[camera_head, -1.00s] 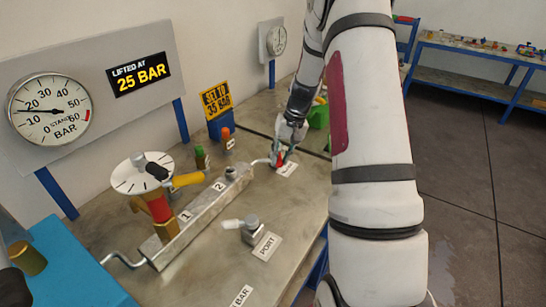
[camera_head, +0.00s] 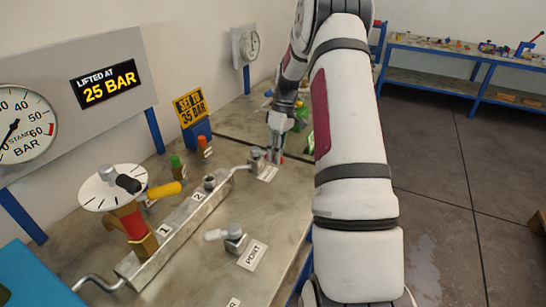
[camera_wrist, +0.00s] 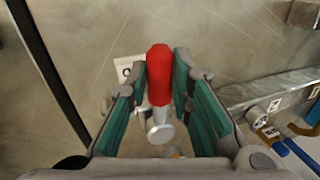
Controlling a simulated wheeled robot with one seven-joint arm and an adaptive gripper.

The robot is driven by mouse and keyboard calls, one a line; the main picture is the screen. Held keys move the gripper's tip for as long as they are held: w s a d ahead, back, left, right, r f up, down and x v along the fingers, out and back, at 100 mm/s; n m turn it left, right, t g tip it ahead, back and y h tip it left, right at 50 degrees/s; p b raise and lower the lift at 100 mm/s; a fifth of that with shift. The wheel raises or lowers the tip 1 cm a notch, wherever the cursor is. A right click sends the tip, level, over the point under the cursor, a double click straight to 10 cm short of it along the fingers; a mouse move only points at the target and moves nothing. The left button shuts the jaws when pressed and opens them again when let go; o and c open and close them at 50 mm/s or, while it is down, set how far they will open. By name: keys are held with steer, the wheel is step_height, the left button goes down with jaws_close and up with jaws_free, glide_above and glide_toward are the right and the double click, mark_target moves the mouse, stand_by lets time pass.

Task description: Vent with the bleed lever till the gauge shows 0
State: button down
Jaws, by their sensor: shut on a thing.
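The bleed lever with its red handle (camera_wrist: 159,68) stands between my gripper's green-padded fingers in the wrist view. My gripper (camera_wrist: 159,85) is shut on it. In the head view my gripper (camera_head: 275,135) is at the far end of the bench's pipe, and its fingers mostly hide the lever. The standpipe gauge (camera_head: 22,122) is at the left, cut off by the picture edge. Its needle slants to the lower left, toward the low end of the scale; the 0 mark is not clearly seen. The display (camera_head: 107,84) reads LIFTED AT 25 BAR.
A steel manifold (camera_head: 185,228) carries labels 1 and 2, a white dial (camera_head: 100,190) and a yellow handle (camera_head: 164,190). A PORT fitting (camera_head: 233,238) stands in front. A yellow SET TO 35 BAR sign (camera_head: 190,108) and a smaller gauge (camera_head: 246,45) are behind.

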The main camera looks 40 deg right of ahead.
steer(key=shift+w+d+n, duration=0.1)
steer(key=shift+d+n, duration=0.2)
steer(key=shift+n, duration=0.1)
steer(key=shift+d, duration=0.1)
steer(key=c, duration=1.4)
jaws_free()
steer(key=shift+v, duration=5.95)
steer(key=shift+w+r, duration=0.1)
steer(key=shift+w, duration=0.1)
